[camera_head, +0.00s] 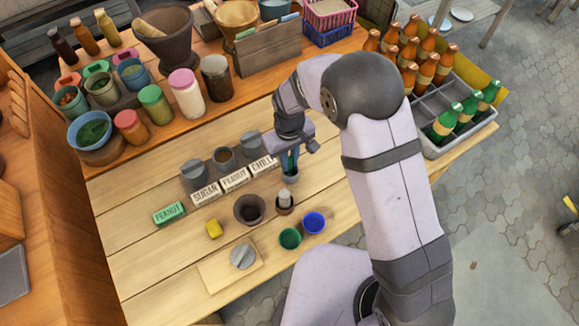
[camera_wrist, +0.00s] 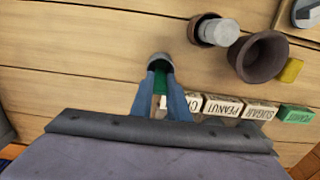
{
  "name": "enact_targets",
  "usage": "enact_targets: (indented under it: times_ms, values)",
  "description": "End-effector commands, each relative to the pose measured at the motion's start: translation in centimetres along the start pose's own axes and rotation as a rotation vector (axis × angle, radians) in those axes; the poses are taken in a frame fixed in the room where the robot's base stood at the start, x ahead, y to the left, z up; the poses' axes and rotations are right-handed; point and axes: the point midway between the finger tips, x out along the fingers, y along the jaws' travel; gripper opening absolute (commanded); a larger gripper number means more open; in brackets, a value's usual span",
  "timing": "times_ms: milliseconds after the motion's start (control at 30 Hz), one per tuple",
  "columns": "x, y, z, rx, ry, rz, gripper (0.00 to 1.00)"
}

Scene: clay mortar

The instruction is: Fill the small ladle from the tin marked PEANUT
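My gripper (camera_wrist: 161,88) points down in front of the CHILLI label, with its two blue fingers on either side of a green handle, probably the small ladle's (camera_wrist: 160,82). Its lower end is inside a small grey cup (camera_head: 291,173), also seen in the wrist view (camera_wrist: 160,61). I cannot tell whether the fingers touch the handle. The tin (camera_head: 224,158) behind the white PEANUT label (camera_head: 235,179) looks open, with brown contents. The tins at the SUGAR label (camera_head: 193,176) and CHILLI label (camera_head: 251,144) look covered by grey lids.
A clay mortar (camera_head: 249,209), a small pot with a pale pestle (camera_head: 285,201), green (camera_head: 290,238) and blue (camera_head: 314,222) bowls stand nearby. A green PEANUT block (camera_head: 169,214) and yellow block (camera_head: 214,229) lie left.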

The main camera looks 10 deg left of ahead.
Motion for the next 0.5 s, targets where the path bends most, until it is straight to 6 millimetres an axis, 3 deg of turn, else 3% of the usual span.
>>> enact_targets:
  times_ms: [500]
  values:
    - [-1.8,0.0,0.0,0.0,0.0,0.0,0.0]
